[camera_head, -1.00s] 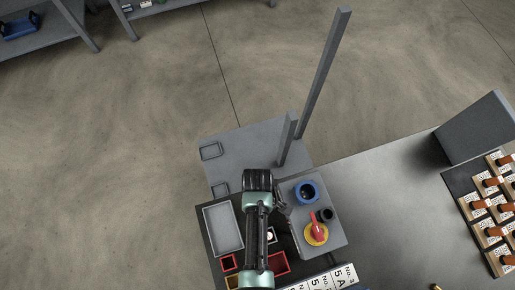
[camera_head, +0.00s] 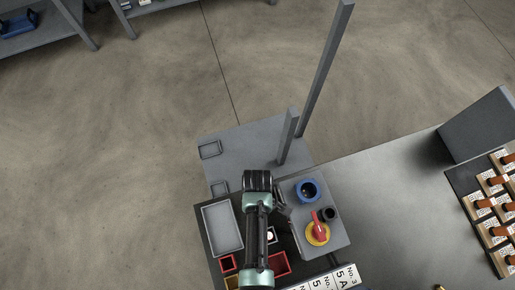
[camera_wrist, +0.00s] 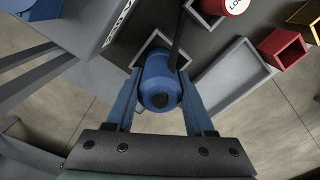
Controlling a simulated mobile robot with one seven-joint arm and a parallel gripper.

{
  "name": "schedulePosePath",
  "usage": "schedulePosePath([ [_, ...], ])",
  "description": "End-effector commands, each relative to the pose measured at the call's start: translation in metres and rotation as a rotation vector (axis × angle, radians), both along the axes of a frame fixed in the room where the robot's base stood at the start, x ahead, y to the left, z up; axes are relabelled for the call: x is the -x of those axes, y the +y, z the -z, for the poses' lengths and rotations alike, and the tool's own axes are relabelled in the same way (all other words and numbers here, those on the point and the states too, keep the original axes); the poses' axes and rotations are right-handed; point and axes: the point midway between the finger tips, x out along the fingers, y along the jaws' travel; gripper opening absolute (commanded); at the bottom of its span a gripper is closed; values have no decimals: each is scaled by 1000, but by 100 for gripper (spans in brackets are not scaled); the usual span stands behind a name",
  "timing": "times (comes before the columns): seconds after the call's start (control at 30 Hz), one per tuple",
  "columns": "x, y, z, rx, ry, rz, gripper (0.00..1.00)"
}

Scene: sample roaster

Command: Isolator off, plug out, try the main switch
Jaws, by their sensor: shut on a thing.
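My gripper (camera_wrist: 160,82) is shut on the blue plug (camera_wrist: 157,72), seen end-on between its fingers. A black cable (camera_wrist: 176,35) runs up past the plug. The plug is over or in a small square grey holder (camera_wrist: 137,52); I cannot tell whether it touches it. In the head view my arm hides the plug. The blue socket (camera_head: 307,190) on the grey box right of my arm is empty. Below it the isolator's red handle (camera_head: 317,224) sits on a yellow disc, pointing up in the picture. A black round part (camera_head: 328,214), perhaps the main switch, is beside it.
A tall grey post (camera_head: 326,65) stands behind the box. Labelled sample blocks (camera_head: 488,205) fill the right side.

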Motion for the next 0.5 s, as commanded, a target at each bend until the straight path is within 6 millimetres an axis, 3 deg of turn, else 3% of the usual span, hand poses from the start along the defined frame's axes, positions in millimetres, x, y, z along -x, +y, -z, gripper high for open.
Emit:
schedulePosePath([
  [0.33, 0, 0, 12, 0, 0, 0, 0],
  [0.37, 0, 0, 10, 0, 0, 0, 59],
  [0.5, 0, 0, 10, 0, 0, 0, 84],
])
